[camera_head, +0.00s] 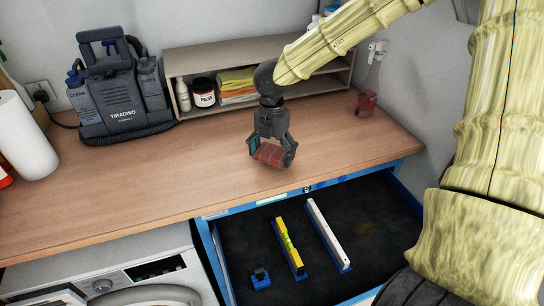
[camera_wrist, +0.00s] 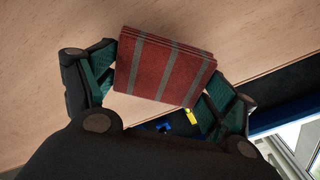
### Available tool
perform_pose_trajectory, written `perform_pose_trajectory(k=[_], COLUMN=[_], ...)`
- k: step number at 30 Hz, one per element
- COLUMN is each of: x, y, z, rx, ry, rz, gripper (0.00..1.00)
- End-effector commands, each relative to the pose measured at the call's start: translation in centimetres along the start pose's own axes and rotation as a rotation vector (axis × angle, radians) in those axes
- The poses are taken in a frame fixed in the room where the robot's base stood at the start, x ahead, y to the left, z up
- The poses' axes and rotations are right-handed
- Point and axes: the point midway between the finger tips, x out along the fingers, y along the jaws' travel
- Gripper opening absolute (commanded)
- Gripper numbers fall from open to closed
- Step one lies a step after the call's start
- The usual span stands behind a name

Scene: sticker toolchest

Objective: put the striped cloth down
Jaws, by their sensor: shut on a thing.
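The striped cloth (camera_head: 270,154) is a folded red cloth with grey stripes. My gripper (camera_head: 272,150) is shut on it, with one finger at each end of the cloth. In the head view it is over the front part of the wooden worktop (camera_head: 130,190), near the open drawer's back edge. The wrist view shows the cloth (camera_wrist: 165,65) between the two green-padded fingers, with wood behind it. I cannot tell whether the cloth touches the worktop.
An open blue drawer (camera_head: 378,255) holds a yellow level (camera_head: 290,246), a white bar (camera_head: 328,232) and a small blue item (camera_head: 260,279). A shelf (camera_head: 320,87) with folded cloths, a grey cleaning machine (camera_head: 118,100) and a spray bottle (camera_head: 367,100) stand behind. The worktop's left-middle is clear.

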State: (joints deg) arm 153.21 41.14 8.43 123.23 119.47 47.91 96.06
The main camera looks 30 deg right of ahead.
Motion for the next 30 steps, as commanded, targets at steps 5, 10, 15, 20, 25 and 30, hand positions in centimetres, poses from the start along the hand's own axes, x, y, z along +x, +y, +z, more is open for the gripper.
perform_pose_trajectory(k=[5, 10, 15, 20, 25, 30], x=[1.6, 2.4, 2.4, 2.7, 2.7, 2.6], y=[-0.1, 0.0, 0.0, -0.1, 0.0, 0.0], z=[-0.1, 0.0, 0.0, 0.0, 0.0, 0.0], rx=[-0.001, -0.001, -0.001, -0.001, -0.001, -0.001], ry=[0.000, -0.001, -0.001, -0.001, -0.001, -0.001], rz=[-0.004, -0.001, 0.000, -0.001, 0.000, 0.000], gripper=[0.59, 0.59, 0.59, 0.59, 1.00, 1.00])
